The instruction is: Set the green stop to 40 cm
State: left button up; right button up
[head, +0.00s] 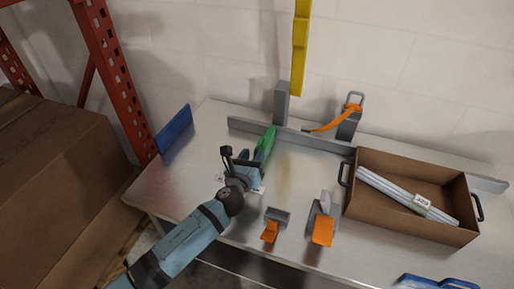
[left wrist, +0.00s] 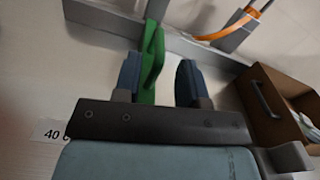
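The green stop (head: 266,143) is a slim upright piece near the grey rail (head: 300,138) on the table. In the left wrist view the green stop (left wrist: 151,62) shows beside the left finger, in the gap between the two fingers. My left gripper (head: 242,164) is just in front of the stop. Its fingers (left wrist: 160,80) stand wide apart, so it is open; whether a finger touches the stop I cannot tell. A white label reading "40" (left wrist: 52,131), partly covered, lies left of the gripper. My right gripper is not in view.
A brown box (head: 410,225) with white tubes stands at right. Orange-and-grey clamps (head: 322,230) (head: 270,230) lie at the front. A grey post (head: 281,103) and an orange-strapped grey block (head: 349,122) stand by the rail. A blue panel (head: 174,128) is at left.

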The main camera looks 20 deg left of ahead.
aim_at(255, 152)
pick_arm(q)
jog(key=shift+w, duration=1.85)
grip_shut()
jog(key=a+p, duration=0.1)
jog(key=a, duration=0.9)
jog(key=shift+w+a, duration=0.15)
jog(key=shift+w, duration=0.05)
grip_release()
jog(key=shift+a, duration=0.1)
jog(key=shift+s, duration=0.15)
